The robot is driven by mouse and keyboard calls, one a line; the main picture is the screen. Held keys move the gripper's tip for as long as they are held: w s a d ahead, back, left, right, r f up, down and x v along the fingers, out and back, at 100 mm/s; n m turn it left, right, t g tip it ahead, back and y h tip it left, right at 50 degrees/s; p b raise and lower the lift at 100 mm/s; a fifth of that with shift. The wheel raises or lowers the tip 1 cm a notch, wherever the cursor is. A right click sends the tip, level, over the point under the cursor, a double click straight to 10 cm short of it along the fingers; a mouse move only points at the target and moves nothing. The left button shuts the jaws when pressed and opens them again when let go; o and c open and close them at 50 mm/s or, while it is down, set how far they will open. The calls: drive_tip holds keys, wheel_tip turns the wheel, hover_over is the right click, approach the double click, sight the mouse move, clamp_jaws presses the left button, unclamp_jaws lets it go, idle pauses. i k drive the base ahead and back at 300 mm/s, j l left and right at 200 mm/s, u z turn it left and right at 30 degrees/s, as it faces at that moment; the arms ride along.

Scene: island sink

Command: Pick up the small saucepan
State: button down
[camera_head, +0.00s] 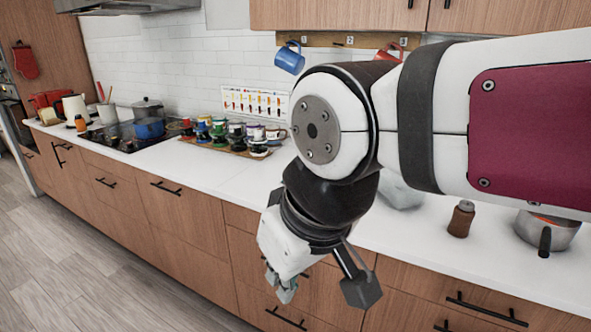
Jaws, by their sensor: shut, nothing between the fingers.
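A small metal saucepan (562,236) sits on the white counter at the right edge of the view, with its dark handle pointing toward the front edge. Its inside looks orange, and my arm hides part of its rim. My gripper (285,291) hangs left of it, in front of the drawer fronts and below the counter top, pointing down. Its fingers look shut and empty, well apart from the saucepan. A blue pot (149,128) and a dark lidded pot (147,107) stand on the cooktop at the far left.
A brown shaker (461,219) stands left of the saucepan. A tray of several colourful cups (258,143) stands at the back middle. A blue mug (289,58) and a red mug (390,52) hang above. Drawer handles (486,309) stick out. The counter (222,185) is clear mid-left.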

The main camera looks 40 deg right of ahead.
sight(549, 234)
drive_tip(key=z, duration=2.35)
drive_tip(key=k+l+u, duration=0.1)
drive_tip(key=l+u, duration=0.15)
drive_tip(key=l, duration=0.15)
drive_tip(key=k+l+u, duration=0.2)
drive_tip(key=l, duration=0.2)
drive_tip(key=l+u, duration=0.25)
drive_tip(key=l, duration=0.15)
drive_tip(key=k, duration=0.05)
